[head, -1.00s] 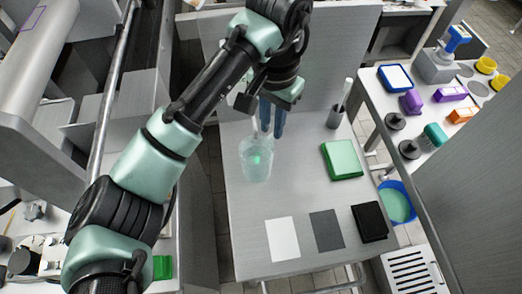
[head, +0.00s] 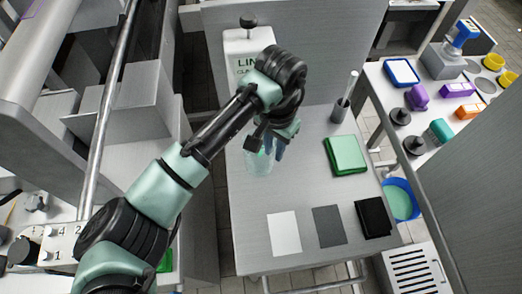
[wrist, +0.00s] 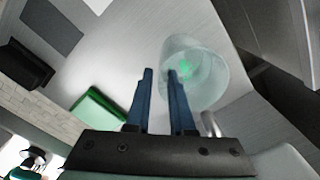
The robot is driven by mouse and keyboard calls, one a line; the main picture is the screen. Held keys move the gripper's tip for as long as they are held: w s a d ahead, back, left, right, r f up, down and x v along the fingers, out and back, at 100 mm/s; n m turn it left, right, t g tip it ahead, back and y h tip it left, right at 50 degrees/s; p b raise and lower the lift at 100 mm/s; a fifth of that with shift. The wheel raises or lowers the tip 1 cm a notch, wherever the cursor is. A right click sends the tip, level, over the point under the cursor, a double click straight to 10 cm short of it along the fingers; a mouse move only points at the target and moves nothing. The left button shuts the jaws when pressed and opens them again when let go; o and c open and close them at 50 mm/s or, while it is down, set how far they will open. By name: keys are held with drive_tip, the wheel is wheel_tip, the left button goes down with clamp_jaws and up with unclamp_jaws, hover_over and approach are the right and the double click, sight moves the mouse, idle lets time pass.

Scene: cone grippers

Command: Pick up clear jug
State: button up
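The clear jug (head: 258,162) stands on the grey table in the head view, partly hidden by my gripper. It is a see-through cup shape with a green glow or mark inside. In the wrist view the jug (wrist: 208,82) lies just beyond and to the right of the fingertips. My gripper (wrist: 160,72) has two blue fingers with a gap between them, and nothing is visibly held. The right finger overlaps the jug's near wall in that view; whether it touches I cannot tell. In the head view my gripper (head: 277,150) is low beside the jug's upper right.
White, grey and black squares lie along the front; the black one (head: 373,218) is rightmost. A labelled white unit (head: 244,52) stands behind. The table's middle is clear.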

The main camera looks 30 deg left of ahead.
clamp_jaws()
drive_tip(key=shift+d, duration=0.1)
idle(1.2)
